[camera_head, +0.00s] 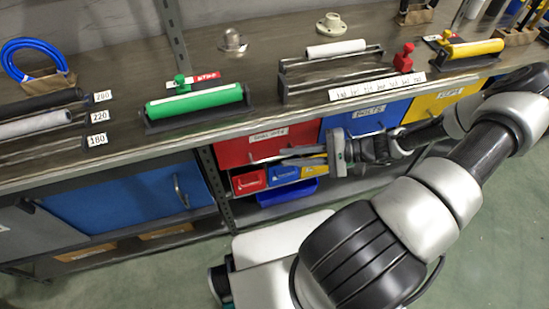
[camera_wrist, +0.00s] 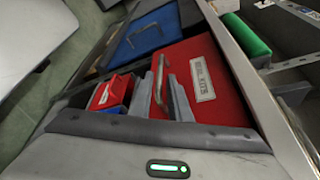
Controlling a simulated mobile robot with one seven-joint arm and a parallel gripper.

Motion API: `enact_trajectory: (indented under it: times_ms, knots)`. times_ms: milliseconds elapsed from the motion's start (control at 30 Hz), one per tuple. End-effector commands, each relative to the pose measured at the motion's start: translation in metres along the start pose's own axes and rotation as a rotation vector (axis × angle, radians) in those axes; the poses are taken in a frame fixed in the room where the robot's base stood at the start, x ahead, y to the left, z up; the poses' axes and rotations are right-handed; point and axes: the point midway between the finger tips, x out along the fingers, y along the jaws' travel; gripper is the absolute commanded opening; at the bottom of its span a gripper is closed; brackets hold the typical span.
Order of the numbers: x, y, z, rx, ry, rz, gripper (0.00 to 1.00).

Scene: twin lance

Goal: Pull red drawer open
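The red drawer (camera_head: 240,152) has a white label and a metal bar handle, and its front looks about level with the blue drawer beside it. In the wrist view the red drawer front (camera_wrist: 205,65) is close ahead, with its handle (camera_wrist: 160,80) reaching down between my fingers. My gripper (camera_head: 288,157) is at the lower right part of this drawer front. In the wrist view my gripper (camera_wrist: 160,98) has its two grey fingers apart, one on each side of the handle. Contact with the handle cannot be told.
A blue drawer (camera_head: 368,117) and a yellow drawer (camera_head: 447,98) sit to the right. Small red (camera_head: 248,182) and blue (camera_head: 284,173) bins stand just below. The worktop (camera_head: 120,70) above carries a green roller (camera_head: 194,102). Open floor lies in front.

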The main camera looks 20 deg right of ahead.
Motion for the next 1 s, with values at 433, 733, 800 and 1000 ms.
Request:
enact_trajectory:
  times_ms: [433,733,800,1000]
  knots:
    - [0.051,0.0,0.0,0.0,0.001,0.0,0.17]
    - [0.051,0.0,0.0,0.0,0.001,0.001,0.09]
    - [0.051,0.0,0.0,0.0,0.001,0.001,0.0]
    - [0.051,0.0,0.0,0.0,0.001,0.001,0.0]
